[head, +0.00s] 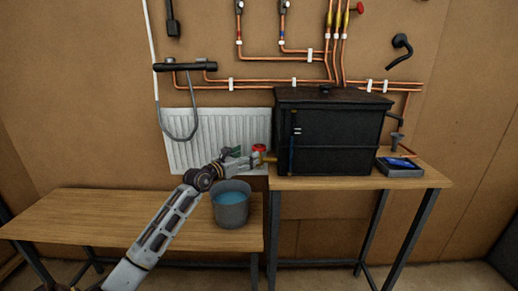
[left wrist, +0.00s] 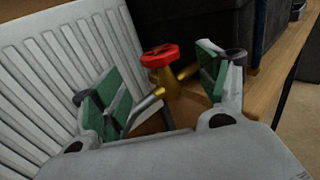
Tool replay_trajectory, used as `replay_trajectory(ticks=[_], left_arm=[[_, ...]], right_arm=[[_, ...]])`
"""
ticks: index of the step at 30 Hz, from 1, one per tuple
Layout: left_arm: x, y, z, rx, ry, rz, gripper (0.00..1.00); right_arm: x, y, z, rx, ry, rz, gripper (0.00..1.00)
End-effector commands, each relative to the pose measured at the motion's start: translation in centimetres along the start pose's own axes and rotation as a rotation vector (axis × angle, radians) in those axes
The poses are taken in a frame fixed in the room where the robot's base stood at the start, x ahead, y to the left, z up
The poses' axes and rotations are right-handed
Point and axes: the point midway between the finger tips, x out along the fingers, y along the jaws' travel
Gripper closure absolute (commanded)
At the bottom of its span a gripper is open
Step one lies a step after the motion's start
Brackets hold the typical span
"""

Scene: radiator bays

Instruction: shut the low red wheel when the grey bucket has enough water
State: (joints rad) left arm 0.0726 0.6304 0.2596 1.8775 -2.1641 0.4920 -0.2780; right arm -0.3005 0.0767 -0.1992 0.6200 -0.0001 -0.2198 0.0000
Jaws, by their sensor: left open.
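The red wheel (head: 259,148) sits on a brass tap low on the side of the black tank (head: 328,136). In the left wrist view the red wheel (left wrist: 160,56) tops the brass tap body (left wrist: 172,92), between and beyond my fingers. My left gripper (head: 237,155) is open just left of the wheel; its green-padded fingers (left wrist: 162,82) are spread and hold nothing. I cannot tell if a finger touches the tap. The grey bucket (head: 231,212) stands on the low bench below the tap, with blue water (head: 231,197) inside, its surface below the rim. My right gripper is not in view.
A white radiator (head: 190,138) is on the wall behind my gripper. The tank stands on a higher wooden table (head: 425,178) beside a grey tray (head: 400,168). The low bench (head: 100,215) is clear left of my arm. Copper pipes run along the wall above.

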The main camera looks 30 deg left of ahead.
Motion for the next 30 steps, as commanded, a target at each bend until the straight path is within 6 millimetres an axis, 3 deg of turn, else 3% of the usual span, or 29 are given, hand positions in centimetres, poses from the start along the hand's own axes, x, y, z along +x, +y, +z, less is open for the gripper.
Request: replay_trajectory(ticks=[30], left_arm=[[7.3,0.0,0.1,-0.002,-0.002,0.001,0.26]], right_arm=[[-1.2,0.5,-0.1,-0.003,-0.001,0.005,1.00]])
